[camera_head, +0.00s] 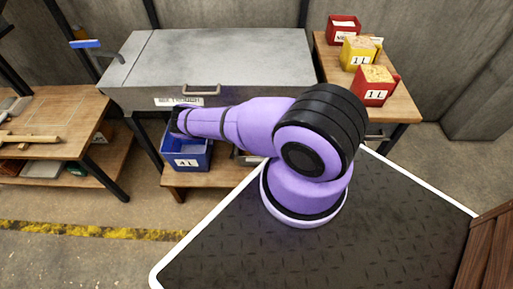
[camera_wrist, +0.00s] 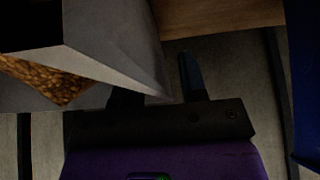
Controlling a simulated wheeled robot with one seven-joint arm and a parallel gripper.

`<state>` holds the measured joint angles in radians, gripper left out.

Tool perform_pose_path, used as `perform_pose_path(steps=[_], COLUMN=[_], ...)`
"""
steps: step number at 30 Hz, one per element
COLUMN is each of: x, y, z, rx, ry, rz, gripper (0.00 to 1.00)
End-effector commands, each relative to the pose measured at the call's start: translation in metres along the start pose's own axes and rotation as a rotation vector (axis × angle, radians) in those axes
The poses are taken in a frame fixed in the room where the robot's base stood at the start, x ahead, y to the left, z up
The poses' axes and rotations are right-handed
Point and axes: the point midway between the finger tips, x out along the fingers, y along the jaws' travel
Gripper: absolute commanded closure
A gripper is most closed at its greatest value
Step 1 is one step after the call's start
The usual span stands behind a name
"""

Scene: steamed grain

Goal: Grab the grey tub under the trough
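The grey tub (camera_wrist: 118,52) with brown grain in it fills the upper left of the wrist view, tilted in the picture. My gripper (camera_wrist: 160,85) is at its corner with the fingers apart. The right finger is outside the tub. The left finger is partly hidden by the tub wall, and a wall corner shows between the fingers. Whether they touch it I cannot tell. In the head view, the grey metal trough (camera_head: 215,60) stands above a low wooden shelf (camera_head: 215,178); my arm hides most of the space below, and my gripper is not visible there.
A blue 4 L tub (camera_head: 188,162) stands on the low shelf at the left; a blue wall (camera_wrist: 305,90) shows at the wrist view's right edge. Red and yellow boxes (camera_head: 358,54) stand on the right table. A wooden workbench (camera_head: 60,120) is at the left.

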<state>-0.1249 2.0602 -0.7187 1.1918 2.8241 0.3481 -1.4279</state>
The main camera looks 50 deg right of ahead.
Motion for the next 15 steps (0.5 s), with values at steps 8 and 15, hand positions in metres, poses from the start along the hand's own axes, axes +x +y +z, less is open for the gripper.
perform_pose_path(steps=[8,15], x=[0.0007,0.0032], y=[0.0,-0.0001], z=[0.0004,0.002], rx=[0.001,0.002], ry=[0.0,0.0], rz=[0.0,0.0], gripper=[0.61,0.61])
